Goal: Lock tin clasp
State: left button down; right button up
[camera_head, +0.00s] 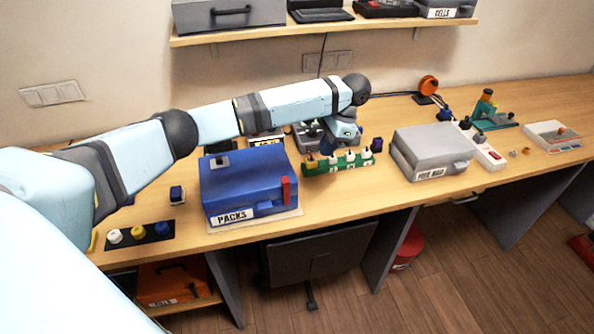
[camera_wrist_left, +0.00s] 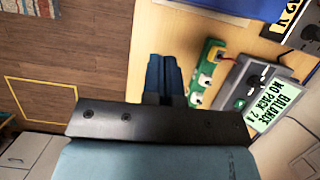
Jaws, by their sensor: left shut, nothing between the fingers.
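A blue box (camera_head: 245,188) labelled PACKS stands on the bench with its lid down. A red upright piece (camera_head: 286,189) is at the right of its front and a small blue block (camera_head: 264,208) is low on the front. A grey box (camera_head: 432,150) with a white label stands further right, lid down; no clasp can be made out on it. My left gripper (camera_head: 328,146) is shut and empty, between the two boxes by the green holder (camera_head: 338,163). In the left wrist view its blue fingers (camera_wrist_left: 163,62) are together beside the green holder. My right gripper is not in view.
A grey balance device (camera_wrist_left: 252,95) lies behind the green holder. A black strip with coloured caps (camera_head: 140,235) is at the front left. Bench between the boxes' fronts is bare.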

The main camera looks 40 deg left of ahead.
aim_at(291, 183)
pick_arm(q)
jog(key=shift+w+a+r, duration=0.2)
jog(key=shift+a+r, duration=0.2)
jog(key=shift+r, duration=0.4)
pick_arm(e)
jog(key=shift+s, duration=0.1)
